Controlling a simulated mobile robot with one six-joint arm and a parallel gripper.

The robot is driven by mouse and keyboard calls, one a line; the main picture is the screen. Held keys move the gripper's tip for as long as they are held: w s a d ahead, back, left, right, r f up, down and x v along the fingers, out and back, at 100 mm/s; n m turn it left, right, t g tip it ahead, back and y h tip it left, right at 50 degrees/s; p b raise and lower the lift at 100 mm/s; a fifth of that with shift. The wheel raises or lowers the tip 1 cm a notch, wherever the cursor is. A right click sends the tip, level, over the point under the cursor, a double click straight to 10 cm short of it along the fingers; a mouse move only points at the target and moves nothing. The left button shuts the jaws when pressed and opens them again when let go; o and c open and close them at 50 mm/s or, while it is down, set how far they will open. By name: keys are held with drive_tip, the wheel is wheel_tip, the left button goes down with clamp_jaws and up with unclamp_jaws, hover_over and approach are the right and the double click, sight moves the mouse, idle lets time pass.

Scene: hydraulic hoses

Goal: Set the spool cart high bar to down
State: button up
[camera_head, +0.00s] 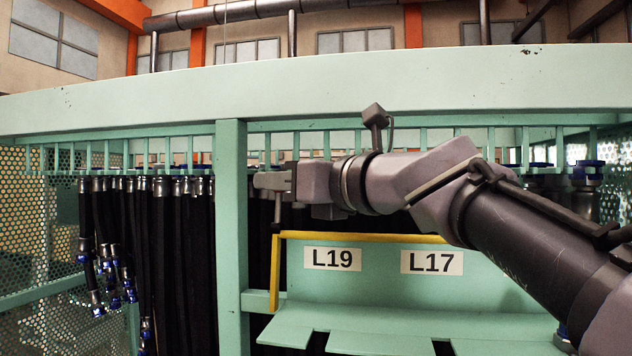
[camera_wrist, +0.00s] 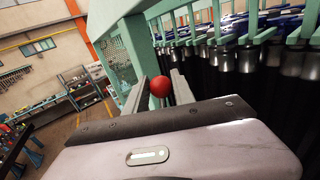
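The spool cart (camera_head: 231,250) is a pale green frame across the head view. A yellow bar (camera_head: 365,238) runs level above a green panel with labels L19 and L17, and its left end bends down. I cannot tell if this is the high bar. My gripper (camera_head: 272,183) is beside the green post, above the bar's left corner. In the wrist view a red ball knob (camera_wrist: 160,86) sits between the two grey fingers of my gripper (camera_wrist: 161,92). The fingers are apart, and I cannot tell whether they touch the knob. The knob is not visible in the head view.
Black hoses (camera_head: 165,260) hang in a row left of the post, some with blue fittings. A wide green top beam (camera_head: 330,88) runs above my arm. A green shelf (camera_head: 390,340) juts out below the panel. Shelving (camera_wrist: 78,88) stands in the wrist view's background.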

drive_tip(key=shift+w+f, duration=0.1)
drive_tip(key=shift+w, duration=0.05)
clamp_jaws()
drive_tip(key=shift+f, duration=0.1)
idle(0.8)
